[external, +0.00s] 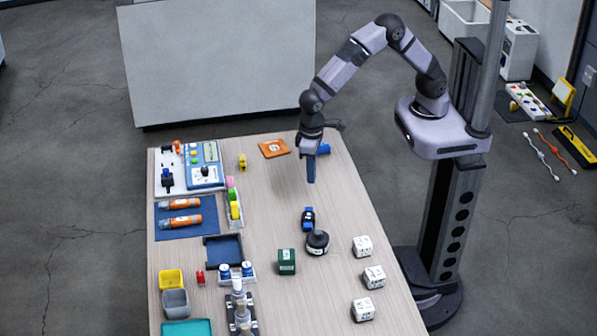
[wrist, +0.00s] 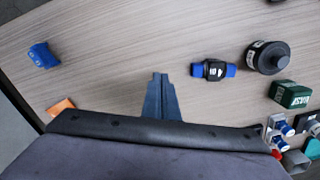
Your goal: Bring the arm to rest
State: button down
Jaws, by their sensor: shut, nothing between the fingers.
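My gripper (external: 311,180) points down over the far part of the wooden table, with its fingers together and empty. In the wrist view the closed fingertips (wrist: 158,78) show over bare wood. My arm arches up from its column at the right of the external view. A blue-and-black part (external: 308,218) lies on the table nearer the camera, apart from the fingers. It also shows in the wrist view (wrist: 213,70). A small blue piece (external: 324,149) lies just behind my gripper and shows at the left of the wrist view (wrist: 43,55).
A black round weight (external: 317,242), a green block (external: 286,261) and white cubes (external: 374,277) stand in the nearer half. Trays, orange tubes (external: 181,222) and a blue panel (external: 205,164) line the left edge. An orange card (external: 274,148) lies at the far edge. The table's middle is mostly clear.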

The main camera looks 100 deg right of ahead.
jog(key=s+f+n, duration=0.1)
jog(key=s, duration=0.1)
jog(key=s+d+n, duration=0.1)
jog(key=s+n, duration=0.1)
jog(key=s+d+f+n+g, duration=0.1)
jog(key=s, duration=0.1)
jog(key=shift+s+d+f+n, duration=0.1)
jog(key=shift+s+f+n, duration=0.15)
jog(key=shift+f+n, duration=0.15)
jog(key=s+d+r+n+p, duration=0.1)
jog(key=s+d+r+p, duration=0.1)
jog(key=s+d+r, duration=0.45)
jog(key=s+d+r+p, duration=0.1)
jog(key=s+d+p, duration=0.15)
jog(key=s, duration=0.75)
jog(key=shift+m+t, duration=0.5)
jog(key=shift+t, duration=0.1)
jog(key=w+d+r, duration=0.1)
jog(key=r, duration=0.1)
jog(key=w+d+r, duration=0.1)
jog(key=r, duration=0.1)
jog(key=shift+w+d+r, duration=0.1)
jog(key=shift+w+d, duration=0.2)
jog(key=shift+w, duration=0.05)
